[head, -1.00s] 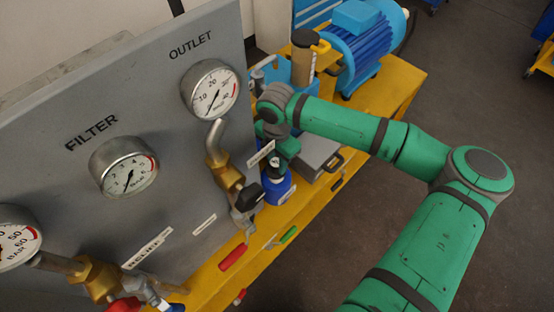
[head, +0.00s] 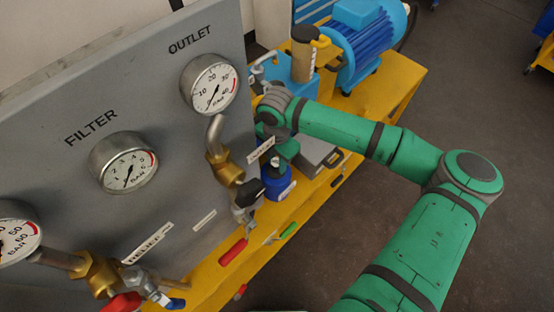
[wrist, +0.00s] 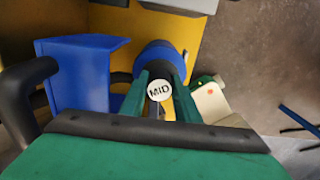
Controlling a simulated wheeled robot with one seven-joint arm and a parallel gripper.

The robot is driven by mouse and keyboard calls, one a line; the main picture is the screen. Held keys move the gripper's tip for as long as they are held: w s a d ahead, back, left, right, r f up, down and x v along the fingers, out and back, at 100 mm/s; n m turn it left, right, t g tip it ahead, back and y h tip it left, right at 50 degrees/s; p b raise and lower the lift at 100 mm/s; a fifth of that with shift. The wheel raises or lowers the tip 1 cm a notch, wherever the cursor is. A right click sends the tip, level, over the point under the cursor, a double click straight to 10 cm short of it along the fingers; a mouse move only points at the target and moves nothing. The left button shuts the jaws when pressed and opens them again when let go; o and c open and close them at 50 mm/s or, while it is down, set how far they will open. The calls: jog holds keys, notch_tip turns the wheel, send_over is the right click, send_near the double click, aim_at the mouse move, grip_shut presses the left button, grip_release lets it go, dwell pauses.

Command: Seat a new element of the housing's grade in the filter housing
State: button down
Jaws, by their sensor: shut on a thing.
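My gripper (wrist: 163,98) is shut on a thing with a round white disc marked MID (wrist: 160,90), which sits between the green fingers. A blue round body (wrist: 160,58) shows just beyond the fingertips in the wrist view. In the head view a blue cylinder with a white label (head: 277,182) stands by the panel's right edge, with my gripper (head: 284,152) close to its dark top. I cannot tell whether this cylinder is the housing or part of the held thing. The fingertips are partly hidden in the head view.
The grey gauge panel (head: 60,190) stands at left, with an outlet valve (head: 232,185). A tan cylinder (head: 303,58) and blue motor (head: 365,45) are behind. A grey case (head: 318,152) lies right on the yellow bench (head: 390,88). In the wrist view a blue block (wrist: 80,75) is at left.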

jog(key=shift+f, duration=0.7)
jog(key=c, duration=1.3)
grip_release()
jog(key=shift+o, duration=0.2)
notch_tip(320, 180, up, 11)
jog(key=shift+f, duration=0.1)
